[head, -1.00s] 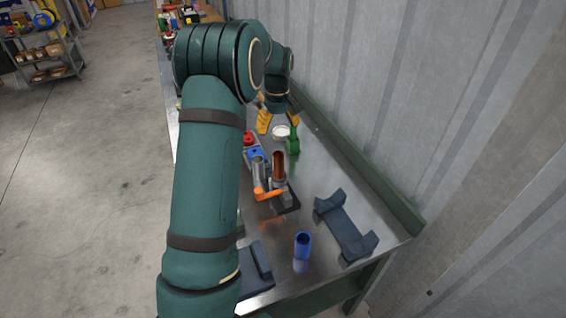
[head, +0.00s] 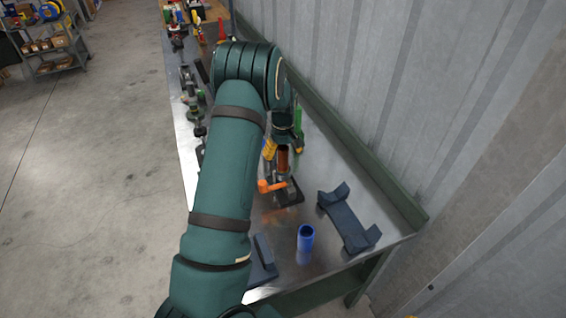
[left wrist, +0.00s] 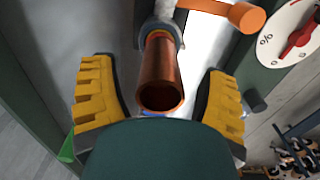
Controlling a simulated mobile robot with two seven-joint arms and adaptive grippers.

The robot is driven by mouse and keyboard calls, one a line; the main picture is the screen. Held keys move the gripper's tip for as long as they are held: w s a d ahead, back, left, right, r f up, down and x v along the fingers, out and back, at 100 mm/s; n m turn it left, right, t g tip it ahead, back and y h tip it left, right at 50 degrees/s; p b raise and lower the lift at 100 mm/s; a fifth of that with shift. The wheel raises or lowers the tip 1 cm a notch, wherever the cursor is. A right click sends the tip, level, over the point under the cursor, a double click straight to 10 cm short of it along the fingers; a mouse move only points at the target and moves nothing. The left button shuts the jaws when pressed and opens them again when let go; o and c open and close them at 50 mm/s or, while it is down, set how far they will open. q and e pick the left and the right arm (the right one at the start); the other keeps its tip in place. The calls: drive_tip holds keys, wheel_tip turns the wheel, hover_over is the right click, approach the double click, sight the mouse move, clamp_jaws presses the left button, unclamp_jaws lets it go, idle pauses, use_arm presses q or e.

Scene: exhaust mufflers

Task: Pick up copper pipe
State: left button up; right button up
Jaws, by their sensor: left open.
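The copper pipe (head: 283,159) stands upright in a clamp with an orange handle (head: 271,186) on the metal bench. In the left wrist view the copper pipe (left wrist: 160,78) shows its open end toward the camera. My left gripper (left wrist: 160,88) is open, with one yellow finger on each side of the pipe and a visible gap to both. In the head view the yellow fingers of my left gripper (head: 269,150) show just by the top of the pipe, partly hidden by my arm. My right gripper is not in view.
A blue cylinder (head: 305,238) stands near the front of the bench. A dark blue cradle (head: 347,220) lies to its right, and another dark blue part (head: 262,262) lies to its left. A corrugated wall (head: 390,90) bounds the right side. My arm hides part of the bench.

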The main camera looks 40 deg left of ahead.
use_arm(q)
drive_tip(key=shift+f, duration=0.3)
drive_tip(key=shift+c, duration=0.2)
clamp_jaws()
drive_tip(key=shift+r, duration=0.1)
